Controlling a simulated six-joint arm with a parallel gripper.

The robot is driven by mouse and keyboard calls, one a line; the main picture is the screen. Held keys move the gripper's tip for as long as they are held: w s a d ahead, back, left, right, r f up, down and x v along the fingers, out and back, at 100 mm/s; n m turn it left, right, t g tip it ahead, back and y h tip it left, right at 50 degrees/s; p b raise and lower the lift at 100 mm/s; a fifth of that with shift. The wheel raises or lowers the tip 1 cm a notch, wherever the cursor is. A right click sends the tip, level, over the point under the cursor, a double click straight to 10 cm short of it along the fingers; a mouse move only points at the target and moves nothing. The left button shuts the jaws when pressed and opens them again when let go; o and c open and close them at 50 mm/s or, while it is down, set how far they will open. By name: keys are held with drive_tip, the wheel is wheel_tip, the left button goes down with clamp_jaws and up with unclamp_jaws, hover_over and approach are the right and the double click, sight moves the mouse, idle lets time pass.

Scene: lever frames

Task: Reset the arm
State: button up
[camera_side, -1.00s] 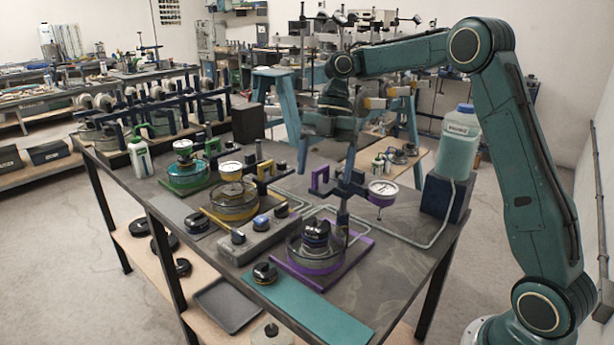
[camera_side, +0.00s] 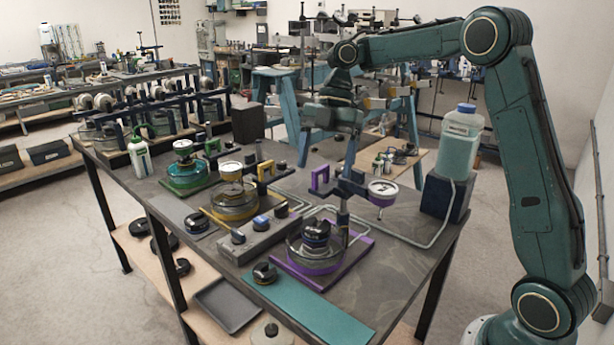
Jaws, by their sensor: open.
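My gripper (camera_side: 328,152) hangs open and empty, fingers down, above the far side of the table, behind the purple lever frame. That frame has a purple base plate (camera_side: 350,258), a dark post, a horizontal lever (camera_side: 348,185) with a purple end bracket (camera_side: 319,179), and a round white dial (camera_side: 382,190). Black weights (camera_side: 316,234) sit over its glass dish. A yellow lever frame (camera_side: 232,200) and a green-teal one (camera_side: 187,172) stand to its left. No gripper finger visibly touches any frame.
A grey control box (camera_side: 258,238) with knobs sits in front of the frames. A teal mat (camera_side: 312,307) lies at the front edge. A liquid bottle (camera_side: 459,143) stands on a dark block at the right. A white squeeze bottle (camera_side: 140,156) is at the left.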

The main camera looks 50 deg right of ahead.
drive_tip(key=s+a+r+m+t+h, duration=0.1)
drive_tip(key=s+a+r+m+t, duration=0.15)
drive_tip(key=s+m, duration=0.25)
drive_tip(key=s+a+r+m+t, duration=0.1)
drive_tip(key=s+a+r+m, duration=0.25)
drive_tip(key=s+m, duration=0.2)
drive_tip(key=s+d+f+m+t+h, duration=0.1)
drive_tip(key=s+d+f+m, duration=0.1)
drive_tip(key=s+m, duration=0.3)
drive_tip(key=s+d+f+m+t+h, duration=0.2)
drive_tip(key=s+m, duration=0.3)
drive_tip(key=s, duration=0.4)
drive_tip(key=shift+f, duration=0.65)
